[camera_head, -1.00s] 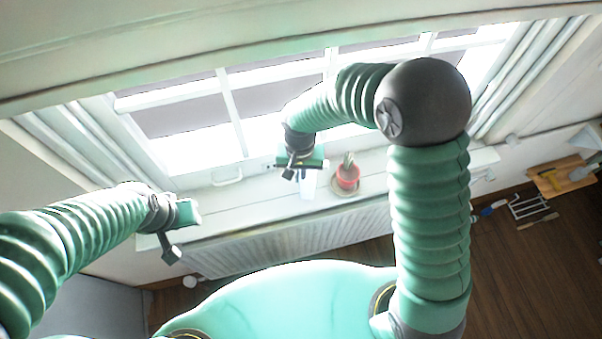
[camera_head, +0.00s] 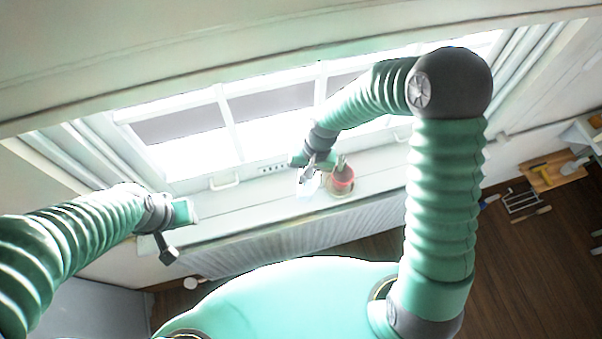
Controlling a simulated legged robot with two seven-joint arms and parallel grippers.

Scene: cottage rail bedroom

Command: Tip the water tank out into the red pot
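The water tank (camera_head: 307,185) is a small, clear, pale vessel over the windowsill, left of the red pot. It looks tilted, and its upper part is overlapped by my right gripper (camera_head: 312,171). My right gripper appears shut on the tank, though the fingertips are small and partly hidden. The red pot (camera_head: 343,184) stands on the sill just right of the tank and holds a plant. Whether water flows cannot be made out. My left gripper (camera_head: 171,247) hangs near the sill's left end with nothing visible in it; its finger gap is unclear.
The white windowsill (camera_head: 240,208) is bare left of the tank, with a radiator (camera_head: 290,228) below. A window handle (camera_head: 224,183) stands behind. A wooden board (camera_head: 548,176) with tools and a white rack (camera_head: 521,201) lie at the far right.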

